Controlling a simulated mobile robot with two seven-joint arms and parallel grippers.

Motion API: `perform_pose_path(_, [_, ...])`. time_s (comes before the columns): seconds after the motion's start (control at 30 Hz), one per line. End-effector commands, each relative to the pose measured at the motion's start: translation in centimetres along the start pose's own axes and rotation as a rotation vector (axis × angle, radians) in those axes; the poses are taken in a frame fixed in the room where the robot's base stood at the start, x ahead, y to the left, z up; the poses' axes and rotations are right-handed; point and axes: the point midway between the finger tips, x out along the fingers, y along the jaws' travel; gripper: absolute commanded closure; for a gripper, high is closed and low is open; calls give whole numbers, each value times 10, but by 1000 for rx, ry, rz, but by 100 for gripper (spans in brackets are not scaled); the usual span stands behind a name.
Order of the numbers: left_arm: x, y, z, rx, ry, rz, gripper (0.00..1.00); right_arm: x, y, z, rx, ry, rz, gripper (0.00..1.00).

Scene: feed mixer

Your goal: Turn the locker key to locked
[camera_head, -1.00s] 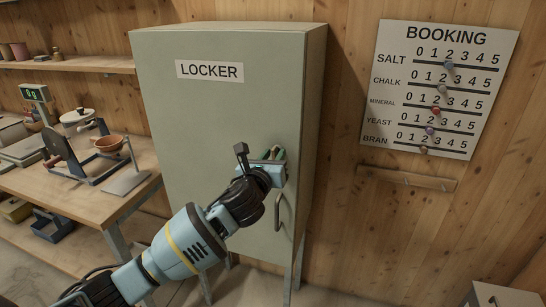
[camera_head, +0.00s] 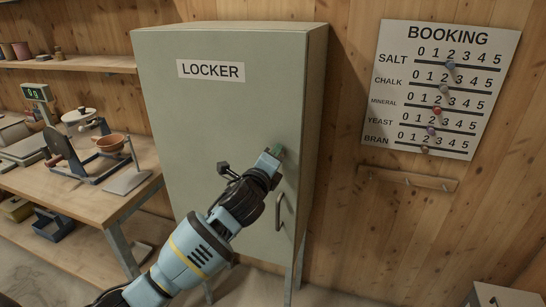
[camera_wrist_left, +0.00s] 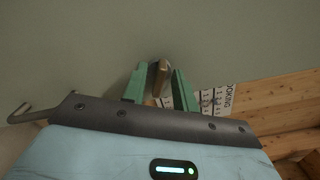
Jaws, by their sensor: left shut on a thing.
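The grey-green locker (camera_head: 215,130) stands closed against the wooden wall, with a "LOCKER" label on its door. My left gripper (camera_head: 277,152) is at the right side of the door, above the door handle (camera_head: 285,212). In the left wrist view its two green fingers (camera_wrist_left: 158,86) stand on either side of a small brownish key (camera_wrist_left: 161,77) close to the door, and they are shut on it. In the head view the key is hidden by the gripper. My right gripper is not in view.
A workbench (camera_head: 95,195) with a scale and a bowl stand is left of the locker. A booking board (camera_head: 437,90) with coloured pegs hangs on the wall to the right, above a small peg rail (camera_head: 408,179).

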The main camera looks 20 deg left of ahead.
Motion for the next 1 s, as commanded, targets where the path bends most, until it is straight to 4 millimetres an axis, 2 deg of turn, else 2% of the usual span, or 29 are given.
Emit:
perform_pose_path(0.2, [0,2,-1,-195,0,2,94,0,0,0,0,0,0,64])
perform_pose_path(0.5, [0,2,-1,-392,0,1,94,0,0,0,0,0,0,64])
perform_pose_path(1.0, [0,3,-1,-498,0,2,94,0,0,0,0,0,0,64])
